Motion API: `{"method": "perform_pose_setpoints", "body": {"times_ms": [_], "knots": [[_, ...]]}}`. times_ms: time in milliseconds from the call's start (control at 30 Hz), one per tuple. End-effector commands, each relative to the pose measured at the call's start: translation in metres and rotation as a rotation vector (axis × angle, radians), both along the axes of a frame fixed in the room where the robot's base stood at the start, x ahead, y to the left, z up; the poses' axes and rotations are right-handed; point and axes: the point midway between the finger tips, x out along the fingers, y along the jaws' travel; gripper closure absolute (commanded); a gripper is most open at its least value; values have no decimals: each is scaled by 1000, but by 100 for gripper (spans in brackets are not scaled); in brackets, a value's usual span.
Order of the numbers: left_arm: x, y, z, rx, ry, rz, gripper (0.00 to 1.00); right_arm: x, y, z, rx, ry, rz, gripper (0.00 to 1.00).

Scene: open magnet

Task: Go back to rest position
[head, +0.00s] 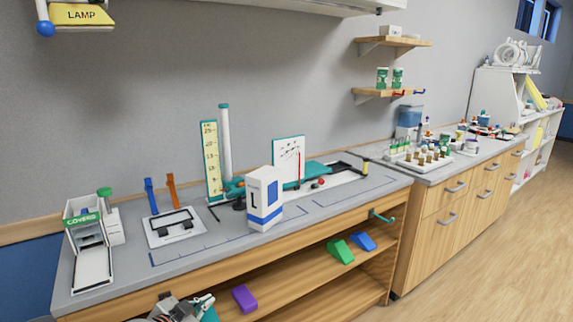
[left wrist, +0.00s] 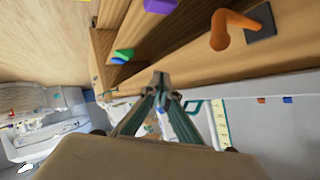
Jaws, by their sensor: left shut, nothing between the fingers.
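My left gripper (head: 203,304) shows at the bottom edge of the head view, in front of the workbench (head: 130,268). In the left wrist view the fingers of my left gripper (left wrist: 160,82) meet at the tips, with nothing between them. It is below the bench top and in front of the open shelf, apart from the objects there. Most of my left arm is cut off by the frame. My right gripper is not in view.
On the shelf lie a purple block (head: 245,298), a green block (head: 341,250) and a blue block (head: 363,241). A blue-and-white box (head: 264,198) stands on the bench top. Floor (head: 470,260) at right is clear.

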Motion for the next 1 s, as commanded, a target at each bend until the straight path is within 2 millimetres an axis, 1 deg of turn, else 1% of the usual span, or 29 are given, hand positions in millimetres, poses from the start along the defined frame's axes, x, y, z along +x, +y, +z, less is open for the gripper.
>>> {"method": "perform_pose_setpoints", "body": {"times_ms": [33,67,100,167,200,267,300,367,400,467,500,600,700,800,1000], "knots": [[-23,-4,-26,-28,25,13,100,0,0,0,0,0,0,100],[-36,-6,-39,-43,35,22,100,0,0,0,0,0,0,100],[-52,-8,-55,-64,48,36,100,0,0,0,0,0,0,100],[-78,-11,-76,-92,65,55,100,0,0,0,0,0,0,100],[-96,-12,-90,-110,78,69,100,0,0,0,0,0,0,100],[-124,-14,-109,-138,96,90,100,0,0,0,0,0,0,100],[-143,-15,-120,-154,107,104,100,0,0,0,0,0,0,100],[-173,-16,-136,-177,125,128,100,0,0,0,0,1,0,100],[-191,-17,-145,-191,136,142,100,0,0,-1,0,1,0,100],[-219,-17,-156,-209,150,162,100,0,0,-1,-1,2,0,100],[-236,-17,-162,-221,160,175,100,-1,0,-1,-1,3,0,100],[-269,-17,-172,-240,176,201,100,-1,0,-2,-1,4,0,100],[-291,-17,-177,-253,186,216,100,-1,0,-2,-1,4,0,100],[-301,-17,-179,-258,191,225,100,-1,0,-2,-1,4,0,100],[-303,-17,-179,-260,191,225,100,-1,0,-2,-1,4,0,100]]}}
